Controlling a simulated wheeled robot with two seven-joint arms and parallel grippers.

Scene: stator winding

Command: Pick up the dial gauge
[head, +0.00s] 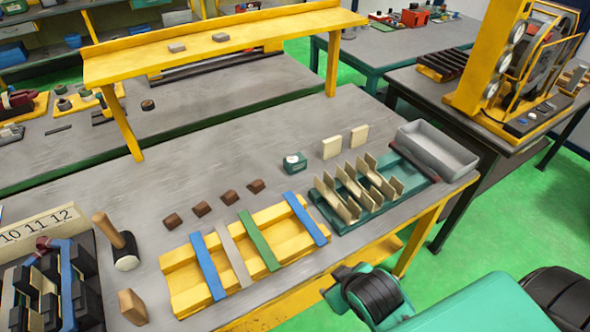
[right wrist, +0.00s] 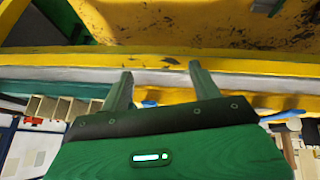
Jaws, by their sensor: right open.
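The dial gauge appears to be the small teal block with a round white face (head: 294,162). It stands upright on the grey table, behind the yellow grooved block and left of two cream blocks. I cannot make it out in the right wrist view. My right gripper (right wrist: 162,80) is open with nothing between its two fingers, facing the yellow table edge. In the head view my right arm is at the bottom right, in front of the table and well away from the gauge. My left gripper is not in view.
A yellow grooved block (head: 180,272) bears coloured strips. A green tray (head: 327,214) holds tan channel pieces, beside a grey bin (head: 438,150). Several brown blocks (head: 201,208) lie left of the gauge. A yellow shelf (head: 240,38) spans the back. The table behind the gauge is clear.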

